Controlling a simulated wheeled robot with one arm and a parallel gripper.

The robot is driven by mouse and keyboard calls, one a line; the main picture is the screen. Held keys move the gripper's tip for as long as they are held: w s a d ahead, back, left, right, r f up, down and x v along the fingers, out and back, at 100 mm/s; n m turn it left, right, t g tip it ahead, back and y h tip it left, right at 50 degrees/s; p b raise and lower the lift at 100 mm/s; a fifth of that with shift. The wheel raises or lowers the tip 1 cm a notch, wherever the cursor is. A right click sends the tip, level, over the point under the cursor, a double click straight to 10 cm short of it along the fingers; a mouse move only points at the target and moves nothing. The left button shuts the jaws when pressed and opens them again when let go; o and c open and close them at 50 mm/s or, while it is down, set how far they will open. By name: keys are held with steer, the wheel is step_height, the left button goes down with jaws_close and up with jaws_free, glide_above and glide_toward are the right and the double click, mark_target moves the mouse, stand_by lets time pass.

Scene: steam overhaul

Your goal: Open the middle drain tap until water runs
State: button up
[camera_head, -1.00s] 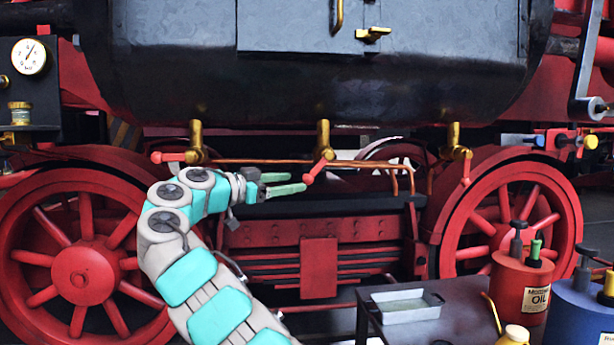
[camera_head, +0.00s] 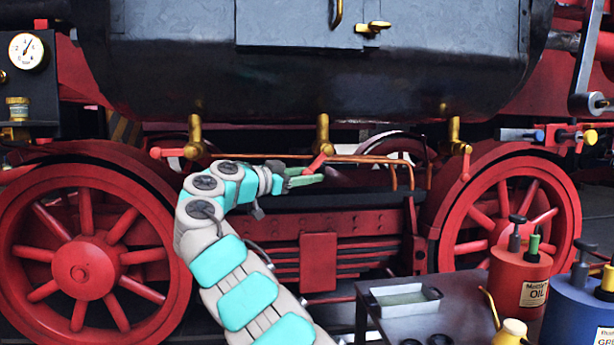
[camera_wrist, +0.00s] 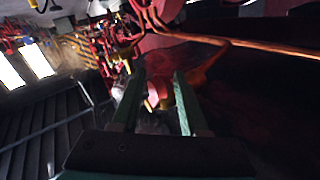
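The middle drain tap (camera_head: 322,133) is a brass spout under the dark boiler. Its red lever (camera_head: 317,163) slopes down to the left. My gripper (camera_head: 319,176) reaches in from the left, its green fingers at the lever's lower end; contact cannot be told from the head view. In the wrist view my gripper (camera_wrist: 158,86) has its fingers clearly apart. A pinkish rounded piece shows between them, and a dim orange-red bar (camera_wrist: 210,66) lies beyond the right finger. I see no water running from the tap.
A left brass tap (camera_head: 195,138) has its lever pointing left; a right one (camera_head: 454,135) has its lever hanging down. A copper pipe (camera_head: 375,159) runs behind. A bench with a tray (camera_head: 404,300) and an oil can (camera_head: 519,278) stands at lower right.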

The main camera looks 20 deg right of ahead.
jaws_close()
stand_by(1.0)
